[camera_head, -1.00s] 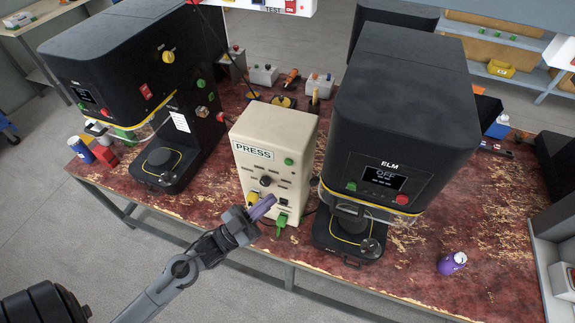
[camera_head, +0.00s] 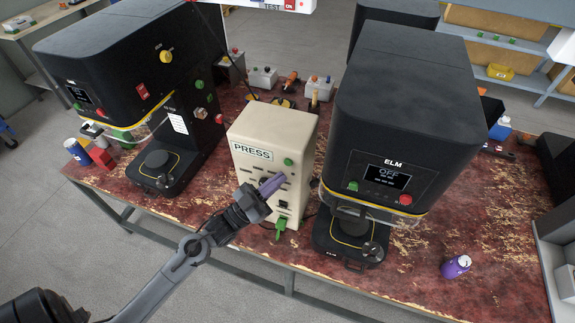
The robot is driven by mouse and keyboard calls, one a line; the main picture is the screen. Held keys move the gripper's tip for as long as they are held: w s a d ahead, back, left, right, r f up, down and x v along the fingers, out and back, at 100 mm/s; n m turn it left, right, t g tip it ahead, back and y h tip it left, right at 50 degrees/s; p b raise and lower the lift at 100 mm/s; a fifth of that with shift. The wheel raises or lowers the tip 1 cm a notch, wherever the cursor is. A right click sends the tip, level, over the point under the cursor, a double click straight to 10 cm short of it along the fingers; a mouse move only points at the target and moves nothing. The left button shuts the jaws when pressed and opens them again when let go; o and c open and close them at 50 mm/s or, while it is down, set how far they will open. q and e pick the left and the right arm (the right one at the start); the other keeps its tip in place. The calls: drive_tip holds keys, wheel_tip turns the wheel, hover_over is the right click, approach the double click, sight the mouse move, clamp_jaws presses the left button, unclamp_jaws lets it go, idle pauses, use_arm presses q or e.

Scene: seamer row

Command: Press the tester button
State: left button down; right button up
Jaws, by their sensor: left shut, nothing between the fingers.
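The cream tester box (camera_head: 245,135) stands on the worn red bench between two black machines, with a "PRESS" label (camera_head: 253,151) on its front. A green round button (camera_head: 288,161) shows at the upper right of that front. A dark round button lower down, seen a second ago, is now hidden behind my left gripper's fingers. My left gripper (camera_head: 273,183) has purple fingers, shut and empty, pointing at the front of the box. Its tips overlap the box front; I cannot tell whether they touch it. My right gripper is not in view.
A black machine (camera_head: 120,45) stands to the left, and the ELM machine (camera_head: 410,100), its screen reading OFF, stands close to the right. A green plug (camera_head: 281,226) is low on the box front. A purple bottle (camera_head: 456,266) stands at the right front.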

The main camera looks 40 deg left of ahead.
sight(288, 163)
use_arm(q)
drive_tip(key=shift+w+a, duration=0.3)
drive_tip(key=shift+w, duration=0.55)
idle(0.7)
idle(0.7)
drive_tip(key=shift+w, duration=0.15)
drive_tip(key=shift+w+a, duration=0.15)
drive_tip(key=shift+w, duration=0.1)
idle(0.5)
